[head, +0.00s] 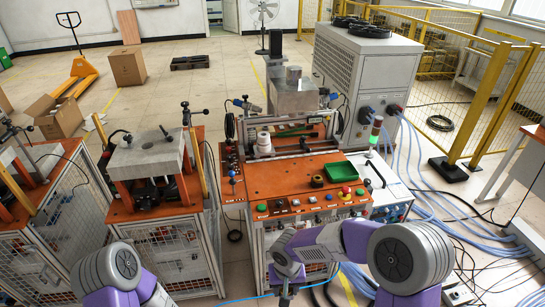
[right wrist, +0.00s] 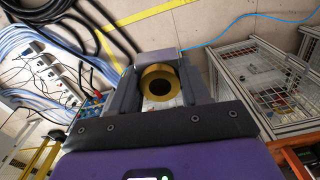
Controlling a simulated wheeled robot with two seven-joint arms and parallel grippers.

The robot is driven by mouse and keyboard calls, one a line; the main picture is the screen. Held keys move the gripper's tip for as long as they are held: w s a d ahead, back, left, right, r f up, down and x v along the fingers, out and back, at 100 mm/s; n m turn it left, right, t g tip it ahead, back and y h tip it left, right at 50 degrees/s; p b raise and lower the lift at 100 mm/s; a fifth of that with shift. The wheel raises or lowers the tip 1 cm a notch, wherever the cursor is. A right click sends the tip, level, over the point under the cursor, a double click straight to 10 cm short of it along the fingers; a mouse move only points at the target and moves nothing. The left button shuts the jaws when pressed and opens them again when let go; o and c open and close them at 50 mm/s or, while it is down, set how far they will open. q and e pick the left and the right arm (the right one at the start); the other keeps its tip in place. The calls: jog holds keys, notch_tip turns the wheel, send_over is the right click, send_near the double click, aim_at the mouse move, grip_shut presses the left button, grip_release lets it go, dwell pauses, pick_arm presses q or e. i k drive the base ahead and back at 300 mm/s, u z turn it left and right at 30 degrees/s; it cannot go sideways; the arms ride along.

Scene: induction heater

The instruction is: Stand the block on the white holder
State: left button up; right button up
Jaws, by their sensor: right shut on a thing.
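My right gripper (head: 285,296) hangs at the bottom middle of the head view, in front of the orange workbench (head: 262,182). In the right wrist view its fingers are shut on a brass-coloured round block (right wrist: 158,70) with a dark hole facing the camera. The block cannot be made out in the head view. The white holder (head: 263,142) is a short white cylinder standing on the orange bench, farther back than my right gripper, and nothing shows on top of it. My left arm enters at the lower left, but its gripper is out of view.
A green tray (head: 335,171) and a small dark ring (head: 317,181) lie on the bench's right part. Buttons line its front edge. A grey press machine (head: 292,97) stands behind the holder. A second station (head: 150,150) stands left. Blue hoses (head: 440,215) spread over the right floor.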

aim_at(264, 134)
jog(key=z, duration=1.4)
jog(key=i, duration=1.15)
jog(key=u, duration=1.3)
